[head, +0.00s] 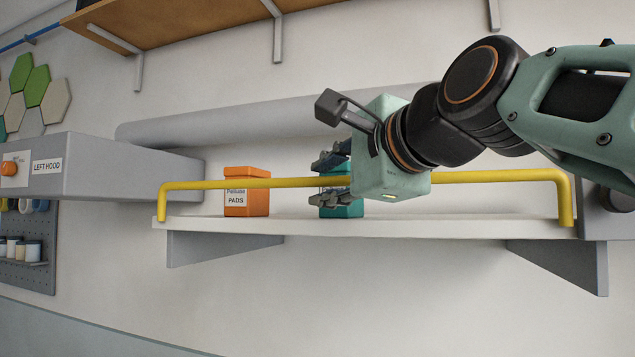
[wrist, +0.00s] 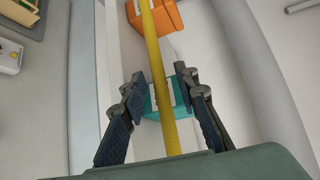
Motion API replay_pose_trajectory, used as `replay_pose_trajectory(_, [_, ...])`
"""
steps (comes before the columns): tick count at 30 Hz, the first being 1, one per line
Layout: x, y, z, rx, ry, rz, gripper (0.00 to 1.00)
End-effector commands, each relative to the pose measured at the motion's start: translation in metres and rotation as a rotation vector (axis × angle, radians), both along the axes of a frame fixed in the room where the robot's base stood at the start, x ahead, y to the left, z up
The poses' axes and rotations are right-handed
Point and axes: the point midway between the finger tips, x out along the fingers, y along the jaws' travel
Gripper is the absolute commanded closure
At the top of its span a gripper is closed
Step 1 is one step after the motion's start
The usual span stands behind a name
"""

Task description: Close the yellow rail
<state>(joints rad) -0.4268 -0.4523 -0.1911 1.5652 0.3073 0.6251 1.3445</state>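The yellow rail (head: 213,184) runs across the front of a white shelf in the head view, with a bent-down post at each end reaching the shelf edge. My gripper (head: 323,180) is at the middle of the rail, its dark fingers on the rail's upper and lower sides. In the wrist view the rail (wrist: 157,55) passes between the two spread fingers, with a gap visible on each side. My gripper is open and holds nothing. My wrist hides part of the rail right of the fingers.
An orange "pads" box (head: 246,201) and a teal box (head: 341,207) stand on the shelf (head: 430,226). A grey left hood (head: 120,168) is at the left. A wooden shelf (head: 190,25) hangs above. The space below the shelf is clear apart from brackets.

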Motion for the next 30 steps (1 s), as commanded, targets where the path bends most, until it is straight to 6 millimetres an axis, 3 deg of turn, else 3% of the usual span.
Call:
replay_pose_trajectory(15, [-0.088, -0.042, 0.014, 0.001, -0.002, -0.001, 0.72])
replay_pose_trajectory(21, [-0.100, -0.048, 0.015, 0.000, 0.000, -0.001, 0.72])
replay_pose_trajectory(30, [-0.100, -0.048, 0.015, 0.000, 0.000, 0.000, 0.72])
